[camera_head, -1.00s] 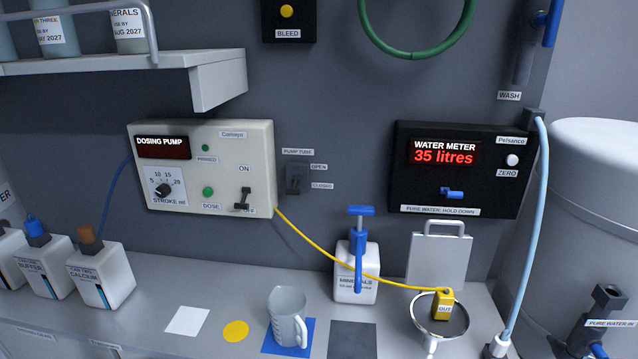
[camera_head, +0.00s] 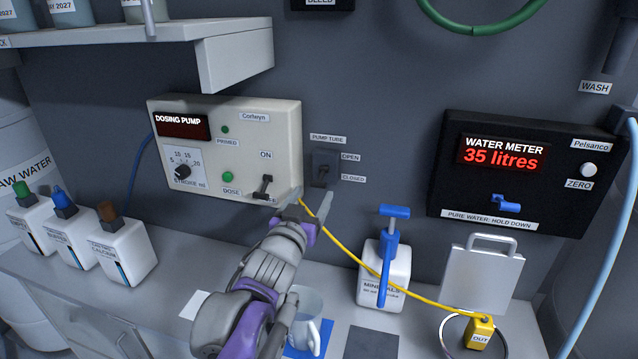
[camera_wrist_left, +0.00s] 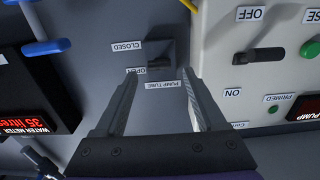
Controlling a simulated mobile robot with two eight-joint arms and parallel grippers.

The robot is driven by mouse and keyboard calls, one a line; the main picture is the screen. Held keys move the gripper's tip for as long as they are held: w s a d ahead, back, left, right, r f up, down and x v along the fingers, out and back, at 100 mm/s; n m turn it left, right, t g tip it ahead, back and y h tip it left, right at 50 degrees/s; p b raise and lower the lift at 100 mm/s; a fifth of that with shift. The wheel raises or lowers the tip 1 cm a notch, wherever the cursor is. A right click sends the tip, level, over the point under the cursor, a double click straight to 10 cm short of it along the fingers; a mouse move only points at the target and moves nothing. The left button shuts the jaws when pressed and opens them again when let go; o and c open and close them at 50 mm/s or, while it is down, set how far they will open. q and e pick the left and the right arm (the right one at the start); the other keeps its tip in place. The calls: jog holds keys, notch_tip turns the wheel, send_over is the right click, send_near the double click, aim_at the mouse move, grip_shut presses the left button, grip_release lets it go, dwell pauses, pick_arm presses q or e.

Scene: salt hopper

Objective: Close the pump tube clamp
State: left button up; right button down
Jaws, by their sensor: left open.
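The pump tube clamp (camera_head: 323,168) is a small dark lever on a dark plate on the grey wall, beside the OPEN (camera_head: 350,157) and CLOSED (camera_head: 353,179) labels. In the left wrist view, which is upside down, the clamp lever (camera_wrist_left: 159,62) shows closer to the OPEN label than to the CLOSED label. My left gripper (camera_head: 312,203) is open and empty, just below and in front of the clamp. In the wrist view its two fingers (camera_wrist_left: 160,82) point toward the clamp, one on either side, with no contact visible. My right gripper is not in view.
The dosing pump (camera_head: 230,120) with its ON/OFF lever is close left of my gripper. A yellow tube (camera_head: 345,250) runs behind my fingers toward the OUT block (camera_head: 481,330). The minerals bottle (camera_head: 399,265) and water meter (camera_head: 480,190) stand to the right.

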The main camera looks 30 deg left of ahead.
aim_at(318, 186)
pick_arm(q)
jog(key=x, duration=0.5)
jog(key=shift+w, duration=0.45)
jog(key=shift+p, duration=0.3)
grip_shut()
